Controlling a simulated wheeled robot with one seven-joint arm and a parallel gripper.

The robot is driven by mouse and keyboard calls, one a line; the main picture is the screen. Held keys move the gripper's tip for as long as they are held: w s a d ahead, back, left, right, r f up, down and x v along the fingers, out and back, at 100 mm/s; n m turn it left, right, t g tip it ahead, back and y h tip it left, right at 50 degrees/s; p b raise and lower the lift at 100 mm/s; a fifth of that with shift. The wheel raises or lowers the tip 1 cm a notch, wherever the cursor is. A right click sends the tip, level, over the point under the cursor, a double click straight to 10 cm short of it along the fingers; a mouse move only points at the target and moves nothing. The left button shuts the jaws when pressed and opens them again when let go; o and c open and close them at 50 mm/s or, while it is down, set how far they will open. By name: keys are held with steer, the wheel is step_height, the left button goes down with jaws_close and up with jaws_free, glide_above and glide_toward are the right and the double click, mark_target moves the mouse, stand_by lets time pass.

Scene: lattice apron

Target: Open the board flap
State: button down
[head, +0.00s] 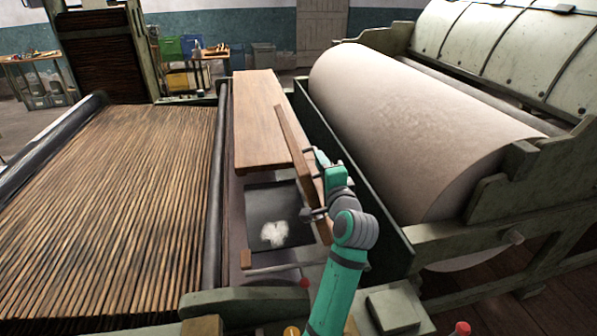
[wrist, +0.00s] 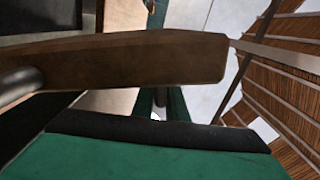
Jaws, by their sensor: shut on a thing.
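The board flap (head: 295,145) is a long wooden board, standing tilted up on edge along the right side of a dark opening (head: 262,197) in the apron's side deck. White fluff (head: 274,234) lies in the opening. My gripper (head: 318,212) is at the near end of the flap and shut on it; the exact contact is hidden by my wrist. In the wrist view the flap (wrist: 150,60) crosses the upper middle, close to the camera, with a grey metal bar (wrist: 18,82) at its left. My fingertips are not clear there.
A fixed wooden board (head: 258,110) lies flat beyond the opening. The slatted apron (head: 110,200) is at the left and a large pale roller (head: 420,125) at the right. A dark side panel (head: 345,165) stands close behind my arm.

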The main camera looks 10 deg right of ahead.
steer(key=d+m, duration=0.3)
steer(key=d, duration=0.4)
steer(key=shift+w+d+r+m, duration=0.2)
steer(key=shift+w+d+m, duration=0.1)
steer(key=shift+d+m, duration=0.1)
steer(key=c, duration=1.9)
jaws_free()
steer(key=shift+o, duration=0.4)
steer(key=shift+f, duration=0.15)
steer(key=shift+f, duration=0.1)
steer(key=s+d, duration=0.1)
steer(key=s, duration=0.9)
steer(key=shift+s, duration=0.35)
